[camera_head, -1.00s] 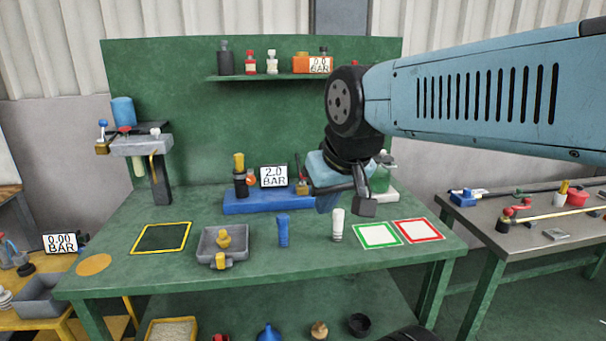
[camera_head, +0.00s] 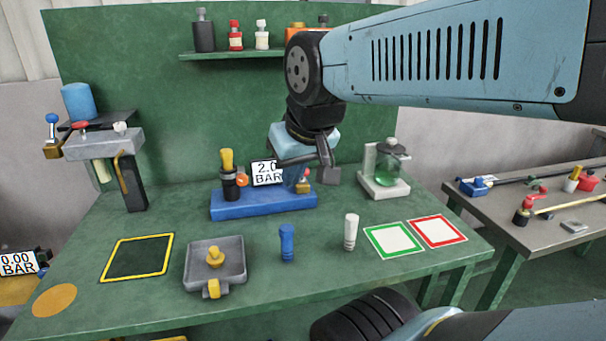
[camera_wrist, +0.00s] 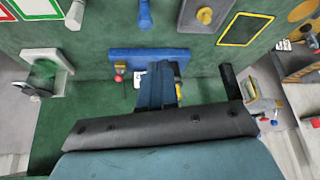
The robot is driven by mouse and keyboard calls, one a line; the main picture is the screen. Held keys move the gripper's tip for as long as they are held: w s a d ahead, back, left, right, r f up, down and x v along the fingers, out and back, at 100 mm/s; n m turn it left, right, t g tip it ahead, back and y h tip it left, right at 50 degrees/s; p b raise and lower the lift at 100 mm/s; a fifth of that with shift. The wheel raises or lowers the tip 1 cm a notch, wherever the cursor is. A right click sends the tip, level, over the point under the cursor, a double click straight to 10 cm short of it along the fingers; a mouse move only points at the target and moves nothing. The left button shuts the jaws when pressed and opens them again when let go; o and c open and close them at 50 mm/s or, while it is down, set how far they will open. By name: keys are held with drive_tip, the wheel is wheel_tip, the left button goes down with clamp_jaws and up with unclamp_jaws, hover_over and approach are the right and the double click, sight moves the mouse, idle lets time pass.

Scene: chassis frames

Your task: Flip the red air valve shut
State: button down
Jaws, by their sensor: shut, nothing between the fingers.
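Several red-handled parts show, and I cannot tell which one is the air valve. A red handle (camera_head: 80,125) sits on the grey stand at the bench's back left, between a blue and a white knob. A brass fitting (camera_head: 303,187) is on the right end of the blue base; a small red part (camera_wrist: 119,78) shows by it in the wrist view. My gripper (camera_head: 293,182) is shut and empty, pointing down at the right part of the blue base (camera_head: 250,205), close to the brass fitting. It also shows in the wrist view (camera_wrist: 157,68). Contact cannot be told.
A yellow-topped black cylinder (camera_head: 228,175) and a gauge display (camera_head: 266,172) are at the blue base. A glass vessel (camera_head: 390,165) stands to the right. A grey tray (camera_head: 240,262), blue peg (camera_head: 287,243) and white peg (camera_head: 351,232) stand in front.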

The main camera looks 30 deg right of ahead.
drive_tip(key=w+d+f+m+g+y, duration=0.2)
drive_tip(key=w+d+f+m+y, duration=0.3)
drive_tip(key=m, duration=0.6)
drive_tip(key=w+d+f+m+g+y, duration=0.25)
drive_tip(key=w+f+m+y, duration=0.35)
drive_tip(key=m, duration=0.6)
drive_tip(key=w+d+f+m+t, duration=0.1)
drive_tip(key=d+f+m+t, duration=0.2)
drive_tip(key=d+m, duration=0.4)
drive_tip(key=w+d+f+m+t+y, duration=0.1)
drive_tip(key=d+f+m+t, duration=0.2)
drive_tip(key=d+m+t, duration=0.3)
drive_tip(key=d+f+m+t, duration=0.4)
drive_tip(key=d+m, duration=0.3)
drive_tip(key=d, duration=0.3)
drive_tip(key=shift+w+m+t+y, duration=0.3)
drive_tip(key=shift+w+t+y, duration=0.1)
drive_tip(key=shift+t, duration=0.15)
drive_tip(key=x, duration=1.4)
